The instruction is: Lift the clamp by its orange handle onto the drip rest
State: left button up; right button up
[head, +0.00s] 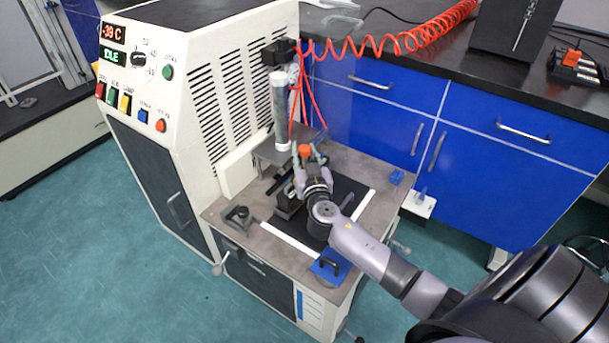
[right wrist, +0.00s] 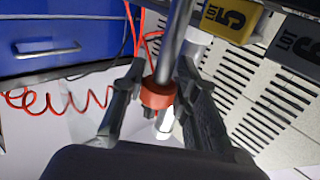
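The orange handle (head: 305,150) of the clamp shows at the back of the grey work table (head: 225,205), below and right of a white vertical cylinder. My right gripper (head: 309,158) is at the handle. In the right wrist view, an orange round part (right wrist: 158,93) lies between the two spread fingers of my right gripper (right wrist: 160,85). A narrow gap shows at its left, and no clear grip on it is visible. The clamp's lower body is mostly hidden by the gripper. I cannot tell for certain which part is the drip rest. My left gripper is out of view.
A black mat with white edges (head: 289,240) lies under my right arm. A dark bracket (head: 238,215) and a blue block with a black handle (head: 329,265) stand on the table. A red coiled hose (head: 400,45) runs behind. The white machine (head: 225,85) stands at the left.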

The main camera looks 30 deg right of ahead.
grip_shut()
jog(key=shift+r, duration=0.2)
dwell(0.6)
